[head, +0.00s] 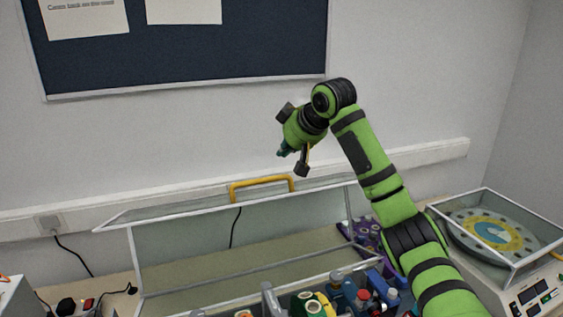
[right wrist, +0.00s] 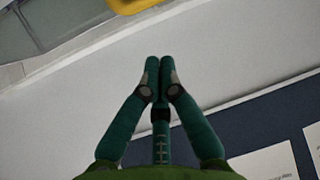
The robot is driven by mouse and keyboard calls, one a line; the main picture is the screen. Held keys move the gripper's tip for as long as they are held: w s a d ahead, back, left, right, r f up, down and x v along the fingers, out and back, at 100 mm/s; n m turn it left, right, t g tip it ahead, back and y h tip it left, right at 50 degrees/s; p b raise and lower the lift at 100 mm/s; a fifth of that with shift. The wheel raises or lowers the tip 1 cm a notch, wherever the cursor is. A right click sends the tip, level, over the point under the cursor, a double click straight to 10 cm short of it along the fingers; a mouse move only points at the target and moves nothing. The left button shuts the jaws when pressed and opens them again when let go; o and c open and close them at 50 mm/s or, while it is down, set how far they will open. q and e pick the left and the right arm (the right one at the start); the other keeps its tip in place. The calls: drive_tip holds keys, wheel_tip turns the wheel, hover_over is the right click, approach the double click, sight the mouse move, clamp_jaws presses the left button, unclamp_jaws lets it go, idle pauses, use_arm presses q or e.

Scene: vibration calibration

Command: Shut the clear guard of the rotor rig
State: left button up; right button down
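The clear guard (head: 185,211), with pale edges and a yellow handle (head: 262,183) on its long edge, stands raised in the middle of the head view. Below it is a long clear-walled case (head: 190,255); I cannot make out a rotor inside. My right gripper (head: 282,153) is above the handle, apart from it. In the right wrist view its teal fingers (right wrist: 160,62) are together with nothing between them, and part of the yellow handle (right wrist: 133,4) shows at the top edge. My left gripper is not in view.
Several bottles and coloured parts (head: 336,285) stand before the case, with a purple rack (head: 366,236) behind my right arm. A disc device (head: 492,229) under a clear cover is at the right. Plugs and cables (head: 72,306) lie left. A wall board (head: 190,45) hangs behind.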

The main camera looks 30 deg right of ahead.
sight(283, 192)
drive_tip(key=p+x, duration=0.3)
drive_tip(key=x, duration=0.4)
drive_tip(key=shift+w, duration=0.3)
drive_tip(key=shift+s+f, duration=0.15)
drive_tip(key=shift+s, duration=0.65)
drive_tip(key=shift+s+d+p, duration=0.1)
drive_tip(key=shift+s+p, duration=0.5)
drive_tip(key=shift+s, duration=0.6)
drive_tip(key=shift+s+f, duration=0.1)
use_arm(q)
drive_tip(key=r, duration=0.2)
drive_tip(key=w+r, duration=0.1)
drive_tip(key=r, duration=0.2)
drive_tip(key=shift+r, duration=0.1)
